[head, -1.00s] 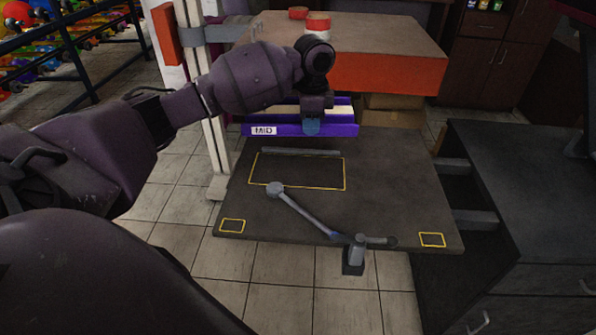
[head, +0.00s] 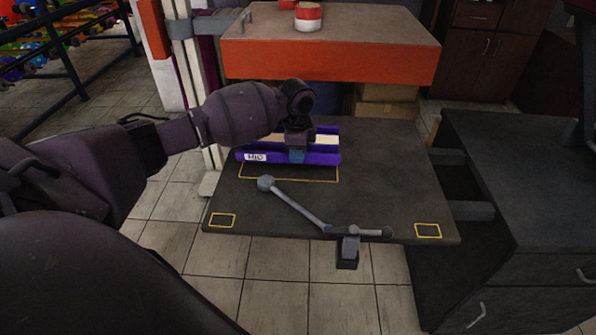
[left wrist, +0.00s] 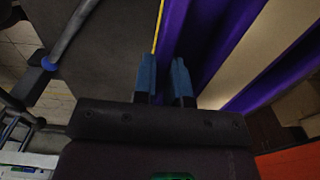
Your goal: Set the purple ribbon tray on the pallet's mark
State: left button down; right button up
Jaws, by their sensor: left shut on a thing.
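The purple ribbon tray (head: 322,157) has a white MID label on its front wall and a pale inside. My left gripper (head: 297,156) is shut on that front wall, with its blue fingertips over the edge. The tray is over the back part of the yellow outlined mark (head: 290,179) on the dark pallet (head: 390,185). I cannot tell whether the tray touches the pallet. In the left wrist view the purple wall (left wrist: 176,25) lies between the fingers (left wrist: 167,75), beside a yellow line.
A grey lever (head: 295,205) with a round end lies across the pallet's front, on a post at the front edge. Small yellow squares mark both front corners. An orange-edged shelf (head: 330,62) overhangs behind. A dark cabinet (head: 510,180) stands on the right.

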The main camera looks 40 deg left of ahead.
aim_at(297, 180)
pick_arm(q)
jog(key=shift+f, duration=0.2)
notch_tip(297, 180, down, 5)
jog(key=shift+f+b, duration=0.1)
jog(key=shift+b, duration=0.45)
jog(key=shift+f, duration=0.25)
jog(key=c, duration=1.2)
grip_release()
jog(key=shift+f, duration=0.15)
jog(key=shift+o, duration=0.2)
